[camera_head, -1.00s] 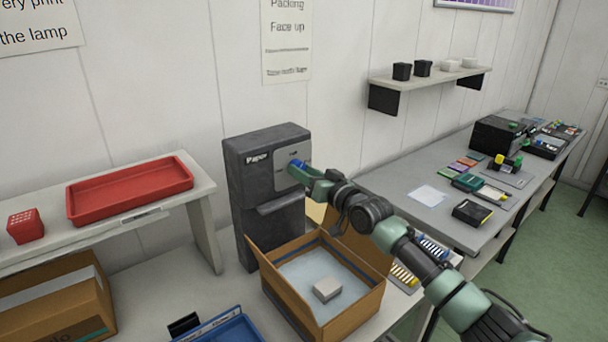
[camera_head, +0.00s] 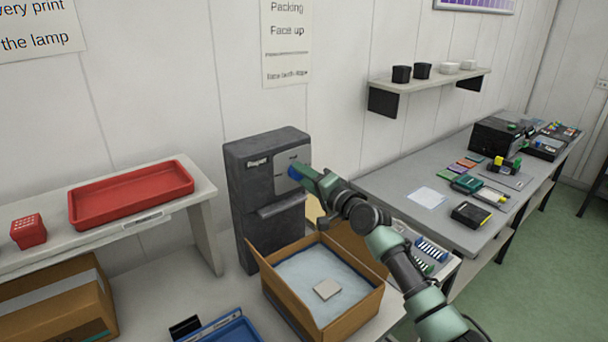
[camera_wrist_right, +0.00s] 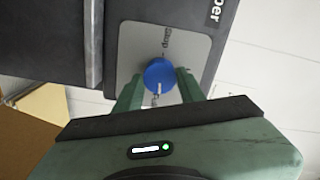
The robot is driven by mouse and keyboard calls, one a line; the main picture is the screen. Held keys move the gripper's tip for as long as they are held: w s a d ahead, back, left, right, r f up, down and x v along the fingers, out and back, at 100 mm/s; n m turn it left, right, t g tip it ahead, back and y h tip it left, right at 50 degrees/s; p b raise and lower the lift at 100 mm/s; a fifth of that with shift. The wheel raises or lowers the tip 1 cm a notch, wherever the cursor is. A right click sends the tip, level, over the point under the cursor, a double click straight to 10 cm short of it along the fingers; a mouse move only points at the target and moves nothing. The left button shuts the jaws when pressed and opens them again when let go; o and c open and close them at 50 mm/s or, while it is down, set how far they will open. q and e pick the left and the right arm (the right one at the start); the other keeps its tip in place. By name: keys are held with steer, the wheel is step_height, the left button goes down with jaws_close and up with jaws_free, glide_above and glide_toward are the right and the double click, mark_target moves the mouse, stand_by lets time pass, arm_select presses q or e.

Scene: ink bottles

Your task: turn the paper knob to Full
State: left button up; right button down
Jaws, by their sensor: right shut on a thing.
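The dark grey paper dispenser (camera_head: 268,190) stands against the wall in the head view, with "Paper" printed on its front. Its blue round knob (camera_head: 294,173) sits on a light grey plate (camera_wrist_right: 190,50). In the right wrist view the knob (camera_wrist_right: 160,75) shows a white pointer line toward the bottom of the picture. My right gripper (camera_head: 302,174) is shut on the knob, one green finger on each side. My left gripper is not in view.
An open cardboard box (camera_head: 346,310) with a small pale block (camera_head: 327,290) stands below the dispenser. A red tray (camera_head: 130,193) lies on the left shelf. A blue tray (camera_head: 238,330) is at the front. A grey table (camera_head: 400,180) with several items stands at right.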

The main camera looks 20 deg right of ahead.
steer(key=shift+m, duration=0.8)
steer(key=c, duration=0.9)
jaws_free()
steer(key=shift+o, duration=0.2)
steer(key=v, duration=0.7)
steer(key=shift+s+d+b, duration=0.15)
steer(key=shift+s+b, duration=0.2)
steer(key=shift+b, duration=0.1)
